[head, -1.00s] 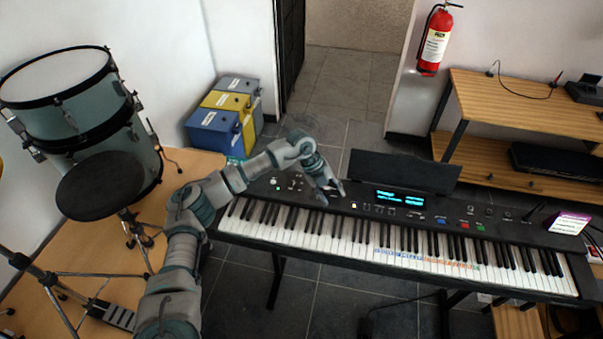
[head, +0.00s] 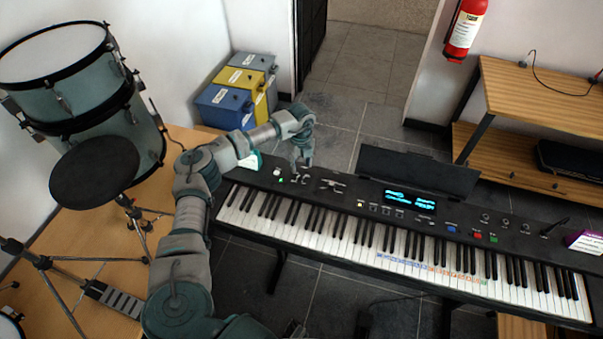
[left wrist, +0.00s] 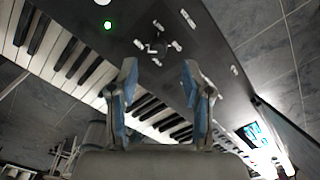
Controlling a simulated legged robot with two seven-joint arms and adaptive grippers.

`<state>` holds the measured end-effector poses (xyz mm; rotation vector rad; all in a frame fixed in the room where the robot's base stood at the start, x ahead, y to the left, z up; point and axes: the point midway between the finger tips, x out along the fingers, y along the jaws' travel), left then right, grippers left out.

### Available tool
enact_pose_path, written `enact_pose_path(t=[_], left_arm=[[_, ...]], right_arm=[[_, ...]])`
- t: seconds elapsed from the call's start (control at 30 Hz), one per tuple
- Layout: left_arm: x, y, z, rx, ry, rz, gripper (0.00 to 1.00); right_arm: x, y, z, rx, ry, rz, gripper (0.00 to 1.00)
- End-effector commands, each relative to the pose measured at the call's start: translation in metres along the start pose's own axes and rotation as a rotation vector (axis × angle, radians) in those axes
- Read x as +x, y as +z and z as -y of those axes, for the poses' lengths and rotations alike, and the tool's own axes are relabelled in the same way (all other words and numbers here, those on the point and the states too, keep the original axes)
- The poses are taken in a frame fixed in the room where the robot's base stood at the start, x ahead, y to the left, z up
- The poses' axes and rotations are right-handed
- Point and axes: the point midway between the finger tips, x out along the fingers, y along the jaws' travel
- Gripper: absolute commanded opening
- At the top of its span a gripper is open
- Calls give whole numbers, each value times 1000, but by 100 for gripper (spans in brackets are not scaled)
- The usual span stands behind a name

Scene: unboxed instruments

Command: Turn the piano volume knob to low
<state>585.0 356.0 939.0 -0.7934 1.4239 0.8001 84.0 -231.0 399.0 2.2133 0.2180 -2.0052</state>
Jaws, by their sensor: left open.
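The black digital piano (head: 430,222) stretches across the middle of the head view. A small dark round knob (left wrist: 157,46) with short white labels around it shows on the piano's panel in the left wrist view. I cannot read the labels or tell the knob's setting. My left gripper (head: 301,164) is over the left part of the panel in the head view, pointing down near the white labels. In the left wrist view its two blue-padded fingers (left wrist: 158,72) are apart with nothing between them, and the knob lies beyond the tips. My right gripper is not in view.
A green-lit button (left wrist: 107,25) is beside the knob. A lit display (head: 408,198) and a music stand (head: 418,173) are farther right. Blue, yellow and grey boxes (head: 237,95) stand behind the piano.

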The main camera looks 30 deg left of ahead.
Motion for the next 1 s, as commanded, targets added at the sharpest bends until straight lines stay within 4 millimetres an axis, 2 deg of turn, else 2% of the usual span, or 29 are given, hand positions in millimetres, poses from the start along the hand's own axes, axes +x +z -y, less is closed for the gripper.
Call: enact_pose_path(t=[0.1, 0.3, 0.67, 0.7, 0.87, 0.9, 1.0], left_arm=[[25, 0, -1, 0, 2, -1, 49], [50, -1, 1, 0, 0, -1, 49], [56, -1, 1, 1, -1, 0, 49], [56, -1, 1, 1, -1, 0, 44], [56, 0, 0, 1, -1, -1, 4], [56, 0, 0, 1, -1, -1, 0], [56, 0, 0, 1, -1, -1, 0]], right_arm=[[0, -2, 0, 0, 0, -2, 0], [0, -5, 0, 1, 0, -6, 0], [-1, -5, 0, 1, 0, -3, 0], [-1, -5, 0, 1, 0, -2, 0], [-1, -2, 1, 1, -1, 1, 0], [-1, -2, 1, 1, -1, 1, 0], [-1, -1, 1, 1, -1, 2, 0]])
